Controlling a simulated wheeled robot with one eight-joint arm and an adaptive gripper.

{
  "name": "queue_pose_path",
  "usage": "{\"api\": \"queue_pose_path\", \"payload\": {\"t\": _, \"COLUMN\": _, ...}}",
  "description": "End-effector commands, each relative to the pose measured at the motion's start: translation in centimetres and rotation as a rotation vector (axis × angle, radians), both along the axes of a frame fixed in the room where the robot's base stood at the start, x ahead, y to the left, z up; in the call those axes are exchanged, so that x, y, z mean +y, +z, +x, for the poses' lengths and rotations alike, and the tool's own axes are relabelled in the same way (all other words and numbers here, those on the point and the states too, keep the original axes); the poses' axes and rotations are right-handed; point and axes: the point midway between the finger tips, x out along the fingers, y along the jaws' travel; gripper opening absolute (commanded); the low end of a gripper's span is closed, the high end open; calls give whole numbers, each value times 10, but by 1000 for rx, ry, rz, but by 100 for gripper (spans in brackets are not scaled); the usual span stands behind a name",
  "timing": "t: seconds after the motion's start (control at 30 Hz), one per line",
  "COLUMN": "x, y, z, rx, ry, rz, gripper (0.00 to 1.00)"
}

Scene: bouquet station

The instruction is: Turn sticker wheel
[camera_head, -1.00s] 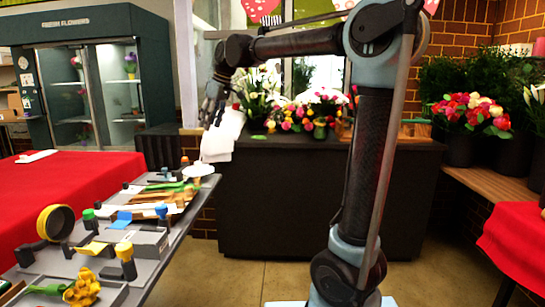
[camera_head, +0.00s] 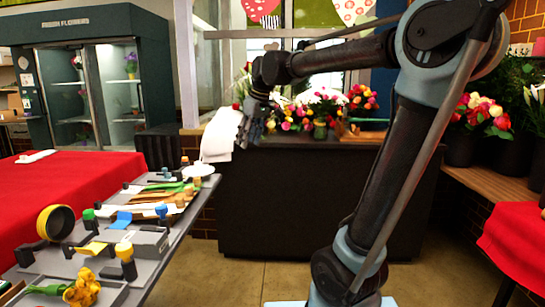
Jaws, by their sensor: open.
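A round wheel with a yellow rim and a dark side (camera_head: 56,222) stands upright at the left of the grey work table; it looks like the sticker wheel, but no stickers can be made out. My gripper (camera_head: 248,136) hangs fingers down in the middle background, far to the right of the wheel and apart from it. It is open, with nothing seen in it. The fingers are small and dark against the black counter.
The grey work table (camera_head: 178,240) carries several coloured-cap holders, green stems and a yellow flower (camera_head: 82,288). A white cloth (camera_head: 220,134) hangs left of my gripper. The black counter (camera_head: 320,200) holds bouquets. Open floor lies between table and counter.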

Motion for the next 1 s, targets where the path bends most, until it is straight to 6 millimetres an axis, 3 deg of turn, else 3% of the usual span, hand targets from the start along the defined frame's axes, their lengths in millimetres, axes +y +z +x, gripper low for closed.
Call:
{"api": "queue_pose_path", "payload": {"t": 0.5, "x": -64, "y": -37, "z": -34, "rx": 22, "ry": -148, "rz": -18, "gripper": 44}}
{"api": "queue_pose_path", "payload": {"t": 0.73, "x": -79, "y": -47, "z": -44, "rx": 28, "ry": -186, "rz": -22, "gripper": 44}}
{"api": "queue_pose_path", "payload": {"t": 1.0, "x": -82, "y": -50, "z": -46, "rx": 29, "ry": -195, "rz": -24, "gripper": 44}}
